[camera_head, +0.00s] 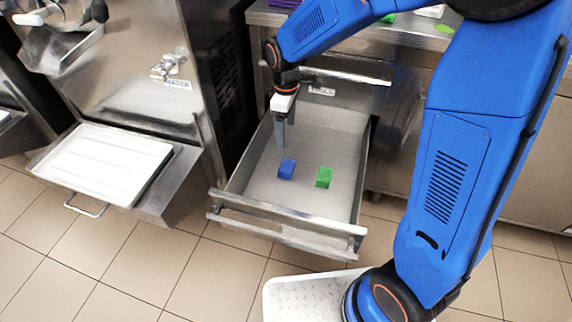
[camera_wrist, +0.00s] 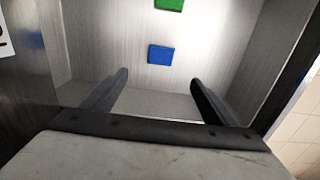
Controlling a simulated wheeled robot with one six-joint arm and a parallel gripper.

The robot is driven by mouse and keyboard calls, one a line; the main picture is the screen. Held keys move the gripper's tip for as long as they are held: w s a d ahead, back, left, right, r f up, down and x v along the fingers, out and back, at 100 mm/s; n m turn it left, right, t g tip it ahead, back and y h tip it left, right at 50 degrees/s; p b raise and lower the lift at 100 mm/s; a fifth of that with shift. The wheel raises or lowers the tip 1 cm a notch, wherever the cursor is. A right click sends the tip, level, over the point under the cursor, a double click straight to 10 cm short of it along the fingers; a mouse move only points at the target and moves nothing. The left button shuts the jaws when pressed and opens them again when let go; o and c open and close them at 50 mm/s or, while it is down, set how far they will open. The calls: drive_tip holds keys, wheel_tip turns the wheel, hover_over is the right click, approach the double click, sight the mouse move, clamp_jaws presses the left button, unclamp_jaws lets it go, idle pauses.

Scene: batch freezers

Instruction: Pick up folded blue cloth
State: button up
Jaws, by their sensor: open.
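The folded blue cloth (camera_head: 286,169) is a small block lying on the floor of an open metal drawer (camera_head: 259,182). My gripper (camera_head: 281,142) hangs over the drawer, just behind and above the cloth in the head view. In the wrist view the blue cloth (camera_wrist: 160,55) lies beyond my open fingers (camera_wrist: 158,82), a little above the picture's middle. The fingers are apart with nothing between them, and they do not appear to touch the cloth.
A folded green cloth (camera_head: 323,178) lies in the same drawer to the right of the blue one; the wrist view shows it too (camera_wrist: 169,4). The drawer's walls and front handle surround both. A white tray (camera_head: 103,165) sits at left, below a steel machine.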

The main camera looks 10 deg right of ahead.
hover_over(287, 166)
wheel_tip(287, 166, down, 12)
drive_tip(key=shift+w+a+r, duration=0.1)
drive_tip(key=shift+a+r, duration=0.05)
drive_tip(key=shift+r, duration=0.05)
drive_tip(key=shift+f, duration=2.75)
drive_tip(key=c, duration=1.1)
